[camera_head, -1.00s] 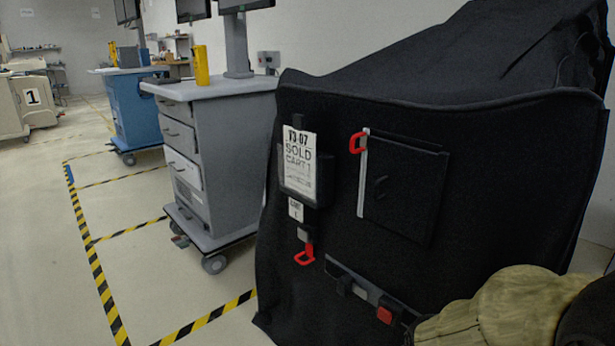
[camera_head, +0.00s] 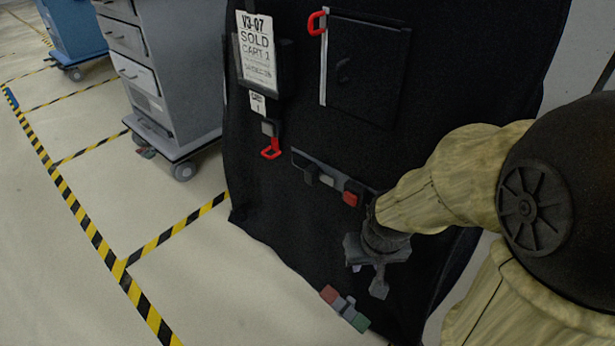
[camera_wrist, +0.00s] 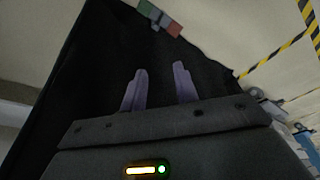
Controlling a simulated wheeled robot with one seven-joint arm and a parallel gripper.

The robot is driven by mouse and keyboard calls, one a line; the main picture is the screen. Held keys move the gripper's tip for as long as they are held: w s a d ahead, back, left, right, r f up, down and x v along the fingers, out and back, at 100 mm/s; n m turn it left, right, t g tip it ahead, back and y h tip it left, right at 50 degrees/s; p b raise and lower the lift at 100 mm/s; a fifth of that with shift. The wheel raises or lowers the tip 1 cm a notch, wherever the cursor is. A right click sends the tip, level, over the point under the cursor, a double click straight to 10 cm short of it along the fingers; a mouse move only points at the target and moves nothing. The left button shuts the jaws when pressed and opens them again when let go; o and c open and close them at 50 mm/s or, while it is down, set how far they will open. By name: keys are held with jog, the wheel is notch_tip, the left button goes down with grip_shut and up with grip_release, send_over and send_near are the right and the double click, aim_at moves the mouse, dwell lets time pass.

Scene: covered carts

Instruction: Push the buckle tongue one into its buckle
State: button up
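A dark strap (camera_head: 334,174) runs across the front of the black cart cover. It bears a black block, a small grey block (camera_head: 327,181) and a block with a red face (camera_head: 350,194), which looks like the buckle. I cannot tell which part is tongue one; the grey and red blocks look apart. My gripper (camera_head: 369,279) hangs below and right of the red block, in front of the cover. In the wrist view my gripper (camera_wrist: 158,80) shows two fingers spread apart with nothing between them.
The black cover (camera_head: 290,225) bears a SOLD sign (camera_head: 257,50), a red loop (camera_head: 271,149) and a flap with a red pull (camera_head: 316,23). A red, grey and green piece (camera_head: 344,308) is at its lower edge. A grey cart (camera_head: 178,60) stands left; floor between is clear.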

jog(key=shift+w+a, duration=0.1)
jog(key=shift+w, duration=0.05)
jog(key=c, duration=0.5)
jog(key=w+a+t+p, duration=0.1)
jog(key=w+a, duration=0.1)
jog(key=w, duration=0.1)
jog(key=w+a+n+p, duration=0.1)
jog(key=w+a, duration=0.1)
jog(key=w, duration=0.1)
jog(key=w+a+r+n+t+p, duration=0.1)
jog(key=w+a, duration=0.1)
jog(key=w, duration=0.1)
jog(key=shift+a+t+y+p, duration=0.2)
jog(key=shift+t+y+p, duration=0.1)
jog(key=shift+y, duration=0.1)
grip_shut()
jog(key=w+a+n+t+h+p, duration=0.2)
jog(key=w+a+n+t+p, duration=0.2)
jog(key=w+a, duration=0.4)
jog(key=s+a+r+n+t+h+p, duration=0.1)
jog(key=a+r+n+t+h+p, duration=0.1)
jog(key=a+n+t+h+p, duration=0.3)
jog(key=shift+s+a+r+n+t+h+p, duration=0.15)
jog(key=shift+a+r+n+t+h+p, duration=0.15)
jog(key=shift+n+t+h+p, duration=0.55)
